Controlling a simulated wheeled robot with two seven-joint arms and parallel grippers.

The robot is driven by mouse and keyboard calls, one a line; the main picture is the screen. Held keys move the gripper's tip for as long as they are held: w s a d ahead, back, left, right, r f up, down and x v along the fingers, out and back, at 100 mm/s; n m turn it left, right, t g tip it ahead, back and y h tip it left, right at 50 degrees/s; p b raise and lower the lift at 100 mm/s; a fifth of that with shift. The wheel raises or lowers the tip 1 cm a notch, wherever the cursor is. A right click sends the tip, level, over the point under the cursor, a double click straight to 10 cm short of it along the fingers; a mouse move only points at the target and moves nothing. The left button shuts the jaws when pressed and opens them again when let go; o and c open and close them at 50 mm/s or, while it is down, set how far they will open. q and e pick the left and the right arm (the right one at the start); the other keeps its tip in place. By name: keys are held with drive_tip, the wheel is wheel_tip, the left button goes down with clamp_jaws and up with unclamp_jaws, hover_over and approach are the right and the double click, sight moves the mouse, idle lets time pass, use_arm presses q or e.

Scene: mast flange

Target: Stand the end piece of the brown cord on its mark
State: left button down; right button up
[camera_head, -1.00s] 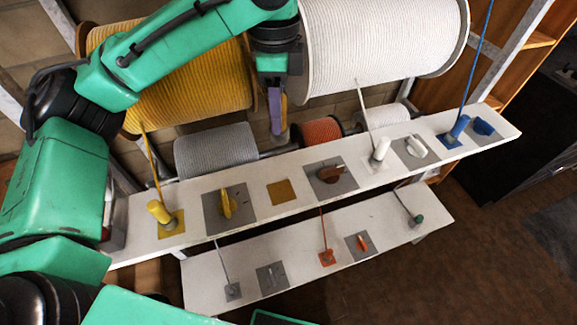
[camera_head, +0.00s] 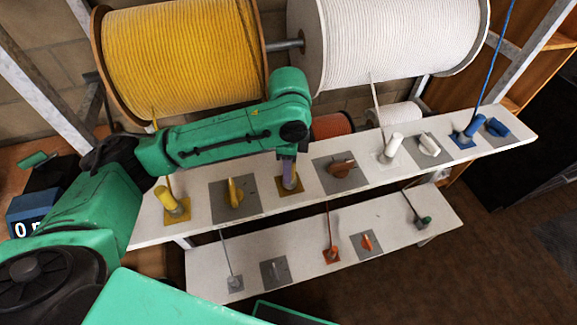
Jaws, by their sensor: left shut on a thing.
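My left gripper (camera_head: 289,168) points down over the ochre square mark (camera_head: 294,192) on the upper white shelf. It is shut on the end piece of the brown cord, which the fingers and wrist mostly hide. The end piece is at the mark, but I cannot tell whether its foot touches it. The brown cord itself cannot be made out behind my arm. A brown cleat (camera_head: 342,165) on a grey plate stands just right of the mark. My right gripper is not in view.
A yellow end piece (camera_head: 168,199) and yellow cleat (camera_head: 235,192) stand left of the mark. White and blue end pieces (camera_head: 393,145) (camera_head: 472,126) stand to the right. Large yellow (camera_head: 180,60) and white (camera_head: 400,45) reels hang behind. A lower shelf (camera_head: 300,262) holds smaller pieces.

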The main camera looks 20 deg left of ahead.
use_arm(q)
drive_tip(key=shift+w, duration=0.1)
drive_tip(key=shift+f, duration=0.15)
drive_tip(key=c, duration=0.6)
unclamp_jaws()
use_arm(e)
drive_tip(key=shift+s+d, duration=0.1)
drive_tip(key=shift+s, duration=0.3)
use_arm(q)
wheel_tip(320, 180, up, 12)
drive_tip(key=shift+r, duration=0.25)
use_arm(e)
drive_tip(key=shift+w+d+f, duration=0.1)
